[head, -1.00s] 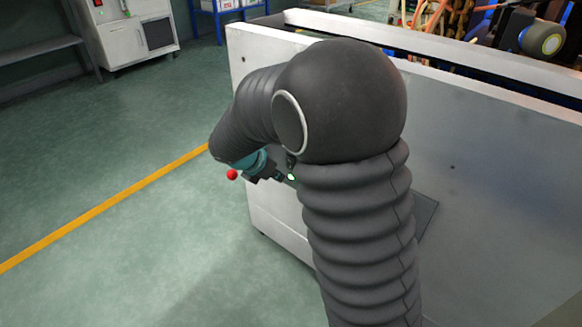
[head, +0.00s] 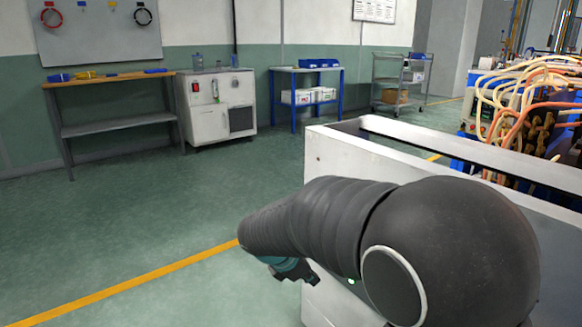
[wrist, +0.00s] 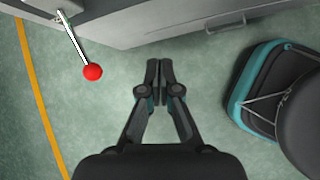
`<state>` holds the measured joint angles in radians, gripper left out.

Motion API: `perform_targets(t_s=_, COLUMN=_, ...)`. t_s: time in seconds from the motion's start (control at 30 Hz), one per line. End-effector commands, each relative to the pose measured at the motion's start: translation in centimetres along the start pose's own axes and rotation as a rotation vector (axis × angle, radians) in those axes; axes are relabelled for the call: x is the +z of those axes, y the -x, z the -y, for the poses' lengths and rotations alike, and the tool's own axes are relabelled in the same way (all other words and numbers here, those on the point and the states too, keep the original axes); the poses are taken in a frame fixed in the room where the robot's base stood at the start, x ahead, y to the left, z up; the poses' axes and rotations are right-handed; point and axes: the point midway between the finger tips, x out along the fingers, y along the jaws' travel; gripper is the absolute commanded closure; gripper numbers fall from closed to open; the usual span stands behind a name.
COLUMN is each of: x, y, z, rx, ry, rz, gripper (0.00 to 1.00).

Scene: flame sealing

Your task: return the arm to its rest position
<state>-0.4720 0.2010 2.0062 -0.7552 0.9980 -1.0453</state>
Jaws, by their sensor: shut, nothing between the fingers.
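My gripper (wrist: 166,82) is in the wrist view, pointing down over the green floor. Its two dark fingers are together at the tips, with nothing between them. In the head view my black-sleeved arm crosses the lower right, bent, with the teal wrist part low at its left end. The fingers are not clear there. My own dark and teal base shows at the right of the wrist view.
A grey-white machine housing (head: 345,165) stands close beside my arm. A lever with a red ball (wrist: 92,72) sticks out near the gripper. A white cabinet (head: 213,125), a workbench (head: 110,80) and a blue table (head: 283,74) stand farther back. The floor at left is clear.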

Motion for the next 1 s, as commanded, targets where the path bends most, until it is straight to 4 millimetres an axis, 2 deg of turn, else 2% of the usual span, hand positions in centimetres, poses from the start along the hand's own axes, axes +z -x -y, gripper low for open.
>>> perform_targets(t_s=0.17, x=-2.5, y=-0.6, z=3.0, rx=-0.076, ry=-0.298, rz=-0.081, gripper=1.0)
perform_targets(t_s=0.33, x=-2.8, y=0.8, z=6.8, rx=-0.151, ry=-0.655, rz=-0.167, gripper=1.0)
perform_targets(t_s=0.7, x=-0.4, y=5.5, z=15.4, rx=-0.312, ry=-1.437, rz=-0.354, gripper=1.0)
perform_targets(t_s=1.0, x=1.9, y=9.0, z=21.0, rx=-0.34, ry=-1.84, rz=-0.51, gripper=1.0)
